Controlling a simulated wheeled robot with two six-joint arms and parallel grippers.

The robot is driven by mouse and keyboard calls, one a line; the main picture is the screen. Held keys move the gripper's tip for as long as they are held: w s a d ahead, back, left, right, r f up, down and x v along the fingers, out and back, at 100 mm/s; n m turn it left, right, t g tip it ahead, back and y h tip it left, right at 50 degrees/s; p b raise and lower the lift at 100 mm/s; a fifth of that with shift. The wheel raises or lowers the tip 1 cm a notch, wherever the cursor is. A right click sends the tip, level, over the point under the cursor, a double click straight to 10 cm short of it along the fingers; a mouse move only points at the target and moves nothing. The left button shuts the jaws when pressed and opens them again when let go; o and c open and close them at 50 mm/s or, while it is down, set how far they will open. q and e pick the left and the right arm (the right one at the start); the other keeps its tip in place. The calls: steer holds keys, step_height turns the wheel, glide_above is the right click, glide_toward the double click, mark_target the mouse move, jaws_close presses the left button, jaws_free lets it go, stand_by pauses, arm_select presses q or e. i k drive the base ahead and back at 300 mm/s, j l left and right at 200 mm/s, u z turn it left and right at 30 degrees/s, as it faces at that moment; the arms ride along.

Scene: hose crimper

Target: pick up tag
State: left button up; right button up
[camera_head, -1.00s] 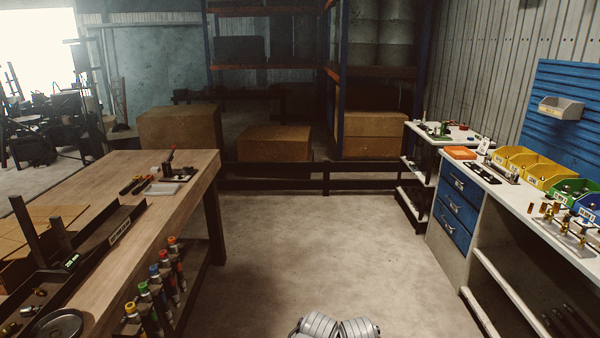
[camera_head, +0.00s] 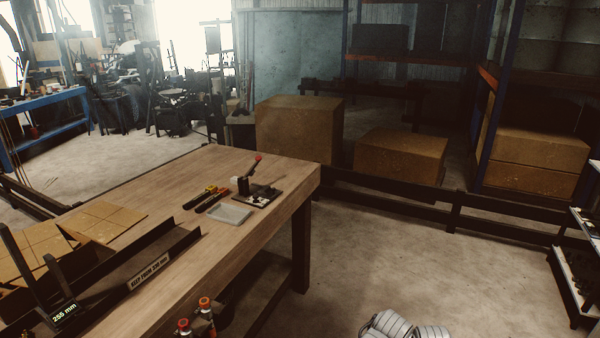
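I cannot make out a tag for certain. On the wooden bench (camera_head: 160,195) a flat pale grey piece (camera_head: 229,214) lies beside a small dark lever tool (camera_head: 257,192) with a red knob; I cannot tell if the pale piece is a tag. Two marker-like tools (camera_head: 207,198), yellow and red, lie left of it. A dark trough (camera_head: 178,243) with a printed label and a stand reading 255 mm (camera_head: 64,314) are at the bench's near left. Neither gripper is in view; only grey ribbed parts of mine show at the bottom edge.
Cardboard sheets (camera_head: 100,221) lie on the bench's left. Red-capped bottles (camera_head: 204,305) stand below its near edge. Brown boxes (camera_head: 300,133) and a low dark rail (camera_head: 400,197) are behind. A shelved stand (camera_head: 583,265) is at the right edge. Open floor (camera_head: 440,270) lies between.

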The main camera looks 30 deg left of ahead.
mark_target(212, 189)
steer(key=i+l+u, duration=0.1)
steer(key=i+u, duration=0.2)
steer(key=i, duration=0.25)
steer(key=i+l+u, duration=0.15)
steer(key=i+u, duration=0.2)
steer(key=i, duration=0.15)
steer(key=i+u, duration=0.45)
steer(key=i+l+u, duration=0.2)
steer(key=u, duration=0.25)
steer(key=i+l+u, duration=0.25)
steer(key=u, duration=0.25)
steer(key=i+l+u, duration=0.2)
steer(key=l+u, duration=0.25)
